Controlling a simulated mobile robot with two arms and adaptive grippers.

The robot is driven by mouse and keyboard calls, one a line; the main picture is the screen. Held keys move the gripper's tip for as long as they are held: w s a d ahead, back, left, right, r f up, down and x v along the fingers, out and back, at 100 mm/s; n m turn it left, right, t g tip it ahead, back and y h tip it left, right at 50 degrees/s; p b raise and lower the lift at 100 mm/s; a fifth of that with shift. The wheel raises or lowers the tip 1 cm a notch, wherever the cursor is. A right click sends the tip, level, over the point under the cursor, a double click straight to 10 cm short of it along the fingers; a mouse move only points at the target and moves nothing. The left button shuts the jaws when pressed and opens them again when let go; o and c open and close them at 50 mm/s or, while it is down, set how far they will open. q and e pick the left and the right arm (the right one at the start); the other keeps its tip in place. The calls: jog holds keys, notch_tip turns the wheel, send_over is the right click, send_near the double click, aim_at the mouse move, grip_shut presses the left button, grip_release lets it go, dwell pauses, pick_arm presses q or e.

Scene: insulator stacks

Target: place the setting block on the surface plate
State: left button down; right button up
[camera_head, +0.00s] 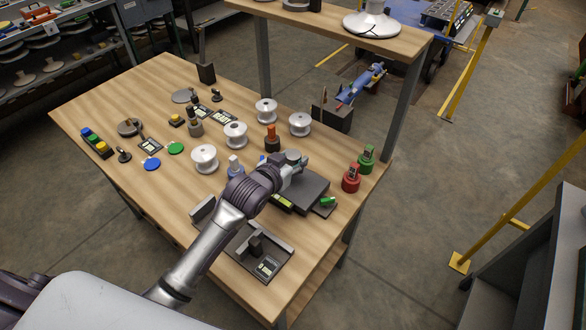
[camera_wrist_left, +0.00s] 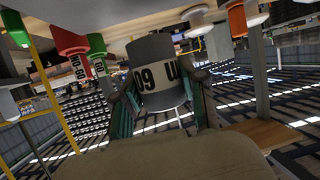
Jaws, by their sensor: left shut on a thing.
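The setting block is a grey cylinder with a white band; its top (camera_head: 293,155) shows at my left gripper in the head view. My left gripper (camera_head: 291,165) is shut on it, above the far side of the dark surface plate (camera_head: 311,193). In the left wrist view, where the scene appears upside down, the block (camera_wrist_left: 156,75) sits between the two fingers (camera_wrist_left: 155,100), its band printed with black characters. I cannot tell whether its base touches the plate. My left wrist hides part of the plate. My right gripper is not in view.
Red (camera_head: 351,178) and green (camera_head: 367,158) gauges stand right of the plate. White insulators (camera_head: 235,134) and an orange-topped piece (camera_head: 272,138) stand behind and to the left. A grey fixture (camera_head: 258,250) lies at the front. A shelf post (camera_head: 371,128) rises behind.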

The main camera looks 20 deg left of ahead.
pick_arm(q)
notch_tip(320, 180, down, 3)
jog(key=shift+f, duration=0.4)
jog(key=shift+f, duration=0.1)
jog(key=c, duration=0.6)
grip_release()
jog(key=shift+f, duration=0.15)
jog(key=shift+c, duration=0.2)
